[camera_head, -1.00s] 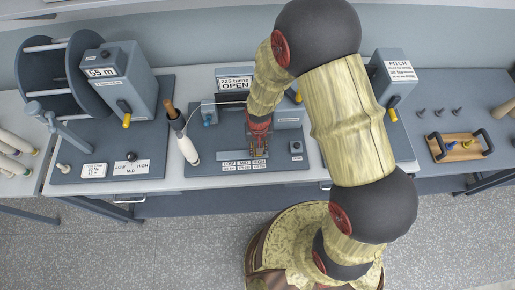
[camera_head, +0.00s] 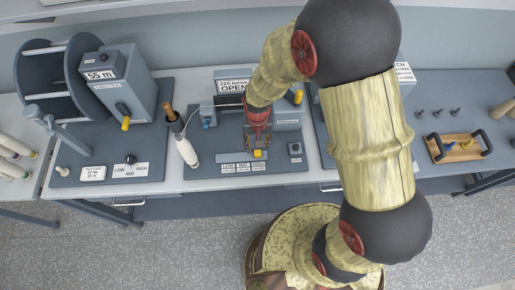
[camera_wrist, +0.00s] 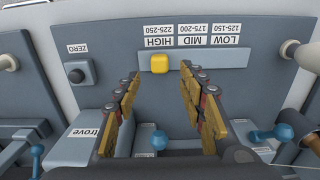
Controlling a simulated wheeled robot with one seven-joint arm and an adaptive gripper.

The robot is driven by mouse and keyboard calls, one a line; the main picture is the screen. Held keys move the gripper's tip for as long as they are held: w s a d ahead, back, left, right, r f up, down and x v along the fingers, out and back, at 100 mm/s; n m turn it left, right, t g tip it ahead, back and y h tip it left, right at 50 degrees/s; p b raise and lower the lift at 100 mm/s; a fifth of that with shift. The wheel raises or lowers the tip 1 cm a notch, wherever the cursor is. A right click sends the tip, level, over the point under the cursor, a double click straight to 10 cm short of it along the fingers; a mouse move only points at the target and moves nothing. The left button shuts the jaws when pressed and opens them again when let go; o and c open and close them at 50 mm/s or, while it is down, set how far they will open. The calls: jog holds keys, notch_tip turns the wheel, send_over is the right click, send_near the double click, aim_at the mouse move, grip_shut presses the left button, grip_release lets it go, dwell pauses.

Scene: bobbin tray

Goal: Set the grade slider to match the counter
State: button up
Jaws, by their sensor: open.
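The grade slider has a yellow knob (camera_head: 257,154) at the HIGH end of its track, on the front of the middle station. The wrist view, upside down, shows the yellow knob (camera_wrist: 160,64) beside the HIGH 225-250 label (camera_wrist: 163,36); the MID 175-200 and LOW 125-150 labels lie to its right there. A sign (camera_head: 234,85) behind reads 225 turns OPEN. My gripper (camera_head: 257,138) is just behind the knob. In the wrist view my gripper (camera_wrist: 160,80) has its two fingers apart, empty, with the knob beyond the tips and clear of them.
A ZERO button (camera_wrist: 77,74) sits on the same station, beside the slider. The left station has a 55 m readout (camera_head: 101,75) and a LOW/MID/HIGH selector. A wooden tray (camera_head: 457,147) stands right.

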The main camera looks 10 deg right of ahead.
aim_at(258, 152)
notch_tip(258, 152, up, 6)
jog(key=shift+f, duration=0.15)
dwell(0.3)
dwell(0.3)
jog(key=s+d+r+n+t+b, duration=0.1)
jog(key=s+d+r+t+b, duration=0.4)
jog(key=s+d+r+b, duration=0.6)
jog(key=s+r+b, duration=0.1)
jog(key=s+b, duration=0.1)
jog(key=b, duration=0.2)
jog(key=shift+s+d+r+t+b, duration=0.3)
jog(key=shift+s+b, duration=0.1)
dwell(2.6)
